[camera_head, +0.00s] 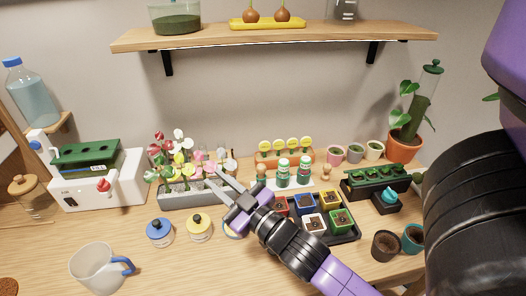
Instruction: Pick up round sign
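Several round yellow signs (292,143) stand upright in a row in an orange holder (268,160) at the back of the table, left of the small pots. They are small here, and I cannot tell one sign apart as the task's own. My gripper (213,178) is in front of and left of them, over the front of the flower planter. Its two fingers are spread and point to the back left. Nothing shows between them. My gripper and the signs are apart.
A grey planter of flowers (185,199) stands beyond my fingers. Green-and-white bottles (283,172) stand before the signs. A black tray (345,237) with coloured pots lies right of my wrist. Blue (159,232) and yellow (199,228) lidded items stand in front. A shelf (210,41) hangs above.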

